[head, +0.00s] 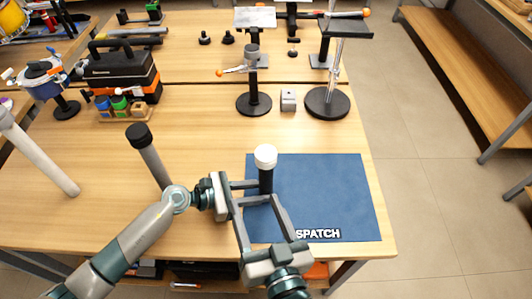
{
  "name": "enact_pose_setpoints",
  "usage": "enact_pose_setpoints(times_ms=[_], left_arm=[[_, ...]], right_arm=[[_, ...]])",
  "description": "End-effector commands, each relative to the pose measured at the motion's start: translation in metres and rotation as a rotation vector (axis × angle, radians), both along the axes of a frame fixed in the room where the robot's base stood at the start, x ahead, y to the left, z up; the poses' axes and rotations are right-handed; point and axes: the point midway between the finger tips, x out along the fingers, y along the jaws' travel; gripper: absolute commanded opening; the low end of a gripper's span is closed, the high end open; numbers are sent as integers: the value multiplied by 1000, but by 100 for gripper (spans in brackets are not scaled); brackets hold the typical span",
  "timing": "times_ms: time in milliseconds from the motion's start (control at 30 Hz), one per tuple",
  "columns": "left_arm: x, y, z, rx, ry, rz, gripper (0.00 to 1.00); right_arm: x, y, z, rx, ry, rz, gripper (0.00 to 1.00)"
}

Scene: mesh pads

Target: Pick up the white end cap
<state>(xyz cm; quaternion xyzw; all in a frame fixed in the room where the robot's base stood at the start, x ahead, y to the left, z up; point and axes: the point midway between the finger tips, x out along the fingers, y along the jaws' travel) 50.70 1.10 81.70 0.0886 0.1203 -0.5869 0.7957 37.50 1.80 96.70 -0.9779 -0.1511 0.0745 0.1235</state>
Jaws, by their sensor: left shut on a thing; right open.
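The white end cap (265,155) sits on top of a short black cylinder (266,180), which stands upright over the blue mat (335,195). My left gripper (257,190) reaches in from the left and is shut on the black cylinder, below the cap. My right gripper (257,205) comes up from the bottom. Its two fingers are spread wide below and around the cylinder, and it does not hold the cap. The cylinder's lower end is hidden by the grippers, so I cannot tell whether it touches the mat.
A grey tube with a black cap (138,134) stands to the left, and a pale tube (42,155) is further left. A black toolbox (122,75), round-based stands (327,102) and a small grey block (288,100) are at the back. The mat's right part is clear.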

Motion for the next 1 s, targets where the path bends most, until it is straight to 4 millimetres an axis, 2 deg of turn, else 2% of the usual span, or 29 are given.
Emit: enact_pose_setpoints(times_ms=[100,300,733,1000], left_arm=[[0,0,0,-1,-1,1,16],[0,0,0,-1,-1,1,16],[0,0,0,-1,-1,1,16],[0,0,0,-1,0,0,16]], right_arm=[[10,-19,18,-135,-75,-58,62],[16,-34,30,-241,-123,-102,62],[18,-34,31,-245,-126,-103,62],[38,-30,30,-246,-129,-103,62]])
